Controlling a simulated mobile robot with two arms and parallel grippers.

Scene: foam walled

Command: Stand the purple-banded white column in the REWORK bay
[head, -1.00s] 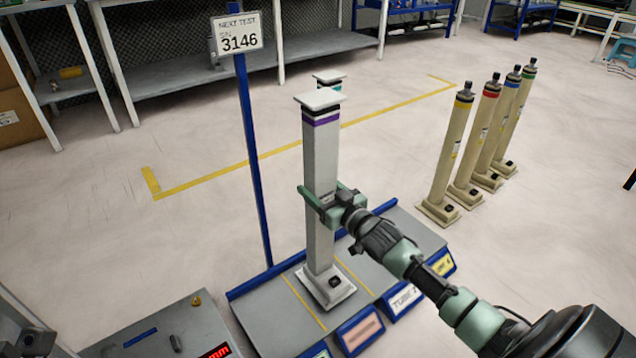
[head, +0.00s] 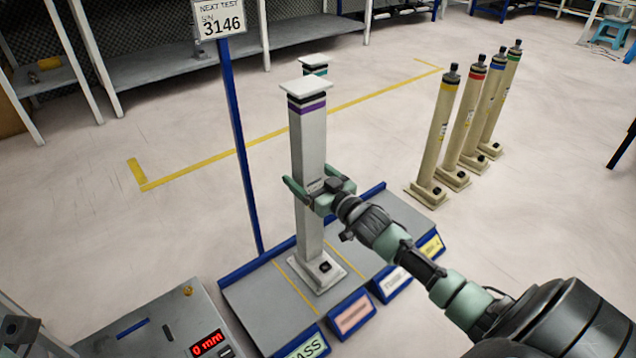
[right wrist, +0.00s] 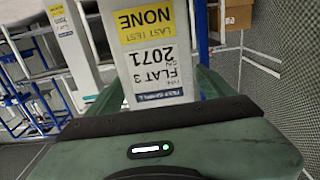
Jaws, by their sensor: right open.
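The white column (head: 309,145) with black and purple bands under a square cap stands upright on the grey platform (head: 262,298). Its square foot (head: 318,272) rests between two yellow lines, in the bay behind the pink label (head: 352,313), whose lettering is too blurred to read. My right gripper (head: 313,184) is open, its green fingers on either side of the column at mid-height. In the right wrist view the column (right wrist: 150,45) fills the space between the fingers, its label upside down. Whether either finger touches it is unclear.
A second white column (head: 316,64) with a teal band stands partly hidden behind. Several cream tubes (head: 433,135) stand on the floor to the right. A blue post with a sign (head: 220,22) rises at the platform's back edge. A gauge box (head: 160,325) stands left.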

